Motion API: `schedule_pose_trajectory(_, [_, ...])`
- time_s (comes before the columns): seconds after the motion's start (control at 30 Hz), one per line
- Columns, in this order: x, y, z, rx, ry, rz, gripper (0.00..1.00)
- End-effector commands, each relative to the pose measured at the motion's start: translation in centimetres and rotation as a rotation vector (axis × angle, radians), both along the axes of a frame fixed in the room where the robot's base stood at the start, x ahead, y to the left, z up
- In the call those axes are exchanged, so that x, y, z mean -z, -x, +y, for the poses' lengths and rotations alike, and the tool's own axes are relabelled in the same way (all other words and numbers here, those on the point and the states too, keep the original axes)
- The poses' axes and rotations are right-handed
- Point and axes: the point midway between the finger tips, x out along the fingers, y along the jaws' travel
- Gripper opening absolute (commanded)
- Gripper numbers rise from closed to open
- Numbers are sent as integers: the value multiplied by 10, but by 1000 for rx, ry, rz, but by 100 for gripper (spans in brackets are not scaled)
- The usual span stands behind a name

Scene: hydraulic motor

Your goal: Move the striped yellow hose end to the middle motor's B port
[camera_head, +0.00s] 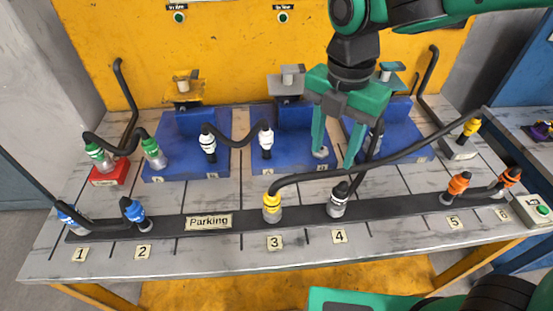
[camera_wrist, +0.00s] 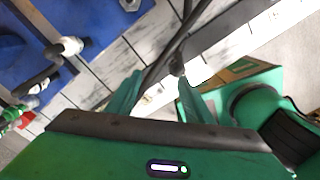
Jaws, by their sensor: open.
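A yellow hose end (camera_head: 272,207) stands upright at parking place 3; its dark hose runs right to another yellow hose end (camera_head: 470,127) on a grey block. I cannot make out clearly which one is striped. The middle motor's blue base (camera_head: 290,165) carries a white hose end (camera_head: 266,140) at its left port. Its right port (camera_head: 320,152) looks bare, partly behind a finger. My gripper (camera_head: 336,156) is open and empty, pointing down near that port. The wrist view shows its fingers apart (camera_wrist: 158,98) with a dark hose beyond them.
A black-and-white hose end (camera_head: 338,200) stands at parking place 4, its hose rising toward the right motor's base (camera_head: 415,150). Blue (camera_head: 133,212) and orange (camera_head: 458,187) hose ends occupy other parking places. The strip around the Parking label (camera_head: 208,221) is free.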

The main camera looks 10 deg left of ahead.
Motion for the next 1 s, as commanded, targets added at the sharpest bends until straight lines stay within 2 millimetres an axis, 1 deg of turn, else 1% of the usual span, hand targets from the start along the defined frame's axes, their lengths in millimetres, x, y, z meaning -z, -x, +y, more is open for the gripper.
schedule_pose_trajectory(0.03, [1,10,25,-150,1,2,47])
schedule_pose_trajectory(0.1, [2,22,53,-341,-1,5,47])
schedule_pose_trajectory(0.2, [3,39,84,-555,-2,8,47])
schedule_pose_trajectory(0.3, [4,51,103,-694,-4,8,47])
schedule_pose_trajectory(0.4, [5,58,112,-765,-4,10,47])
schedule_pose_trajectory(0.57, [12,59,114,-783,-4,11,47])
schedule_pose_trajectory(1.0, [55,59,113,-780,-3,11,47])
